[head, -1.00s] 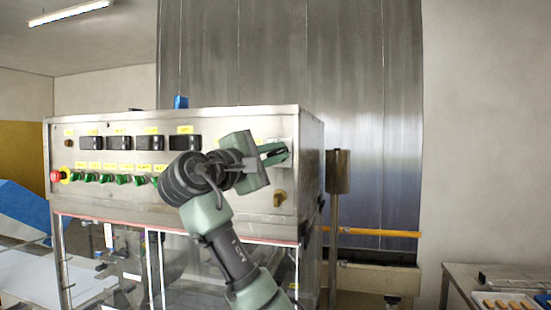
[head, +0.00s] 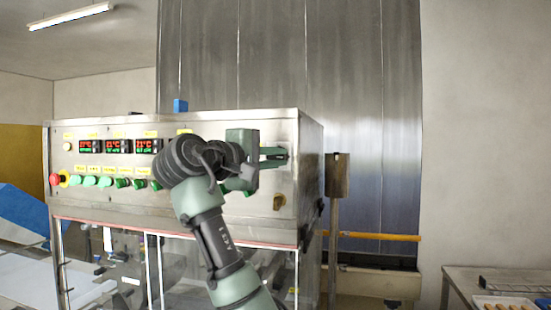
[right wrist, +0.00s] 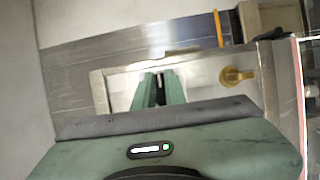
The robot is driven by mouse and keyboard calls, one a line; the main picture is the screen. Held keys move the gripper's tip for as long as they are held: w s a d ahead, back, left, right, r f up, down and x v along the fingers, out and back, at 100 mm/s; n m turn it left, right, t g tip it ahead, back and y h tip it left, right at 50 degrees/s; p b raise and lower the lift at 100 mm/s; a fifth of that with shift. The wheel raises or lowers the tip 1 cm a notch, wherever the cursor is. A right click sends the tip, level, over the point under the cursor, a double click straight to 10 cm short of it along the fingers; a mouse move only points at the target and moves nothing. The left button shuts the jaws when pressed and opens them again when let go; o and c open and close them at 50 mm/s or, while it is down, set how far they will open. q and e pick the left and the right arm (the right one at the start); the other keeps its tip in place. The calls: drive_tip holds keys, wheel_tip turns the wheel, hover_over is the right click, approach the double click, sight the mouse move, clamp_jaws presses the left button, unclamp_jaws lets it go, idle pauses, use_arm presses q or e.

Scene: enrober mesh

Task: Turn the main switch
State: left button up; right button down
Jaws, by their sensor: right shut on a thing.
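My right gripper (head: 278,157) is at the upper right of the steel control panel (head: 230,208). Its green fingers lie about level and are shut on the main switch, which they almost wholly hide. In the right wrist view the gripper (right wrist: 159,82) reaches to the panel face, with only a narrow dark strip between the fingers. The displays (head: 118,146) on the panel show red and green digits, and a pale lamp (head: 67,146) at the left is lit. My left gripper is not in view.
A brass knob (head: 279,202) sits just below my right gripper and also shows in the right wrist view (right wrist: 235,75). A red emergency button (head: 55,180) and a row of green buttons (head: 105,182) are further left. A table (head: 460,285) stands at right.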

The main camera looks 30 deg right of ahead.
drive_tip(key=shift+f, duration=0.15)
drive_tip(key=c, duration=1.5)
unclamp_jaws()
drive_tip(key=shift+o, duration=0.2)
drive_tip(key=b+v, duration=0.3)
drive_tip(key=v, duration=0.5)
drive_tip(key=shift+d, duration=0.15)
